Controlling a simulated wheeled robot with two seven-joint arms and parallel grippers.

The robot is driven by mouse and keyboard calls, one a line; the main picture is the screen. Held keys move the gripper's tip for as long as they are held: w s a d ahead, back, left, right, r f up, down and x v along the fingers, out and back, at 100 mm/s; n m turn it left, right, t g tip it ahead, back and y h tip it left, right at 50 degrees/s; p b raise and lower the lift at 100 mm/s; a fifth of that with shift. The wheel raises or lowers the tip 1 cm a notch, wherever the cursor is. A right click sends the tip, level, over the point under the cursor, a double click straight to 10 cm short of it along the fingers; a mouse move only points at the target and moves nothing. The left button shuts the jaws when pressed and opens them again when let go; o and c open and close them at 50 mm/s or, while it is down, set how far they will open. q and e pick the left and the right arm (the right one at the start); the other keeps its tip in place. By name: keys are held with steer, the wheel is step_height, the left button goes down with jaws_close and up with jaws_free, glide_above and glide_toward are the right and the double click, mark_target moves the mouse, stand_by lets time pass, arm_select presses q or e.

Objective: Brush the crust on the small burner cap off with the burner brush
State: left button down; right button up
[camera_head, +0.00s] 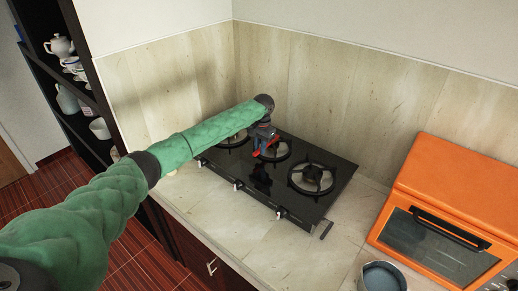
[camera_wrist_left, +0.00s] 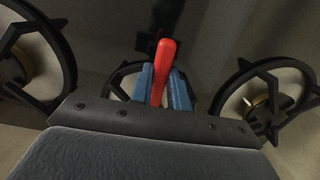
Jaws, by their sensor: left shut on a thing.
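My left gripper (camera_head: 265,138) is over the middle burner (camera_head: 283,152) of the black hob, which looks like the small one. It is shut on a red handle (camera_head: 270,146), taken to be the burner brush. In the left wrist view the red handle (camera_wrist_left: 163,68) stands up between the blue fingers of my left gripper (camera_wrist_left: 162,88). The brush's bristles are hidden. The middle burner's grate (camera_wrist_left: 125,73) shows partly behind the fingers. Its cap and any crust are hidden, so contact cannot be told. My right gripper is not in view.
The hob (camera_head: 262,182) has larger burners on either side, the right one (camera_head: 312,179) with a raised grate. A dark bar (camera_head: 327,230) lies on the counter by the hob. An orange oven (camera_head: 455,205) and a blue-grey pot (camera_head: 382,278) stand right. The wall is close behind.

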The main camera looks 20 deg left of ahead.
arm_select(q)
steer(key=shift+s, duration=0.15)
steer(key=shift+s+a, duration=0.2)
steer(key=shift+s, duration=0.3)
steer(key=shift+s+a, duration=0.15)
steer(key=shift+s, duration=0.3)
steer(key=shift+w+d+f, duration=0.1)
steer(key=shift+w+d, duration=0.1)
steer(key=shift+w, duration=0.3)
steer(key=shift+w+d+f, duration=0.1)
steer(key=shift+w+d, duration=0.05)
steer(key=shift+w, duration=0.35)
steer(key=shift+s+a+r, duration=0.1)
steer(key=shift+s+a, duration=0.1)
steer(key=shift+s, duration=0.35)
steer(key=shift+s+a, duration=0.2)
steer(key=shift+s, duration=0.3)
steer(key=shift+r, duration=0.1)
steer(key=shift+r, duration=3.45)
